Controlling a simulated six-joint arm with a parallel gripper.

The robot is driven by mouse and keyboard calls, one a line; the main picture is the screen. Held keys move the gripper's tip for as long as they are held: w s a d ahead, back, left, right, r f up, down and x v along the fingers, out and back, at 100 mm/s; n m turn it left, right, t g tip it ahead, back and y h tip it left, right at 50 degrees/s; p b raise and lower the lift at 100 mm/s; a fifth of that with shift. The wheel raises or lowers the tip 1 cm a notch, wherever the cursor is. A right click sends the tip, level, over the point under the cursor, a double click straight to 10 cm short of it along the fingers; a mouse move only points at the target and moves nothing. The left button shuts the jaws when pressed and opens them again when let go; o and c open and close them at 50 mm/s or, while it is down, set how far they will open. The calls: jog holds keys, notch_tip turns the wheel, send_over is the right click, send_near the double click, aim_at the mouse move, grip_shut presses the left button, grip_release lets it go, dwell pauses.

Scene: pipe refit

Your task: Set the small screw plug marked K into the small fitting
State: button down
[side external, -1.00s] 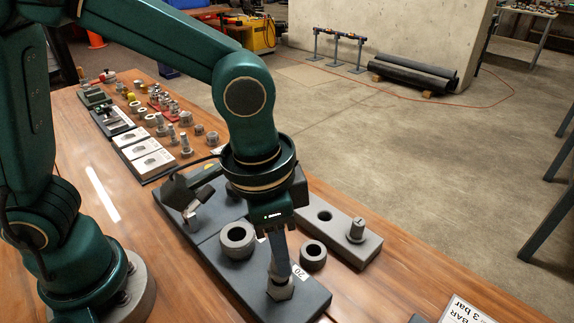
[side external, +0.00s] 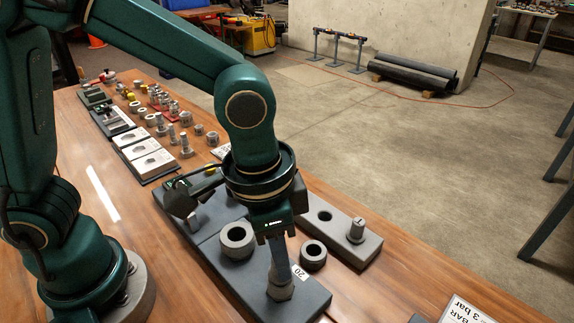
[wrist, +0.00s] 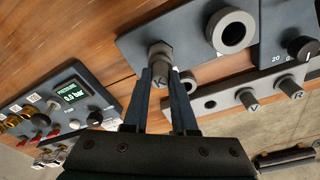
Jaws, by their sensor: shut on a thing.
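The small screw plug K (wrist: 160,86) is grey, its marked end facing the wrist camera. My gripper (wrist: 170,82) is shut around it, a finger on each side; the fingers also show pointing down in the side view (side external: 279,275). A small grey hex-shaped part (side external: 280,291), seemingly the small fitting, sits at the near end of the dark plate (side external: 245,282), directly below my fingertips. The plug stands in line with it.
A large ring fitting (side external: 237,240) stands on the plate. A smaller dark ring (side external: 313,254) stands beside it. A grey rack (side external: 375,250) holds an upright plug (side external: 357,231). A pressure display (wrist: 70,97) shows in the wrist view. Bare wood lies left of the plate.

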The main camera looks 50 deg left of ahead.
jog(key=c, duration=0.6)
grip_release()
jog(key=shift+c, duration=0.2)
jog(key=shift+o, duration=0.3)
jog(key=shift+o, duration=0.5)
jog(key=shift+r, duration=3.5)
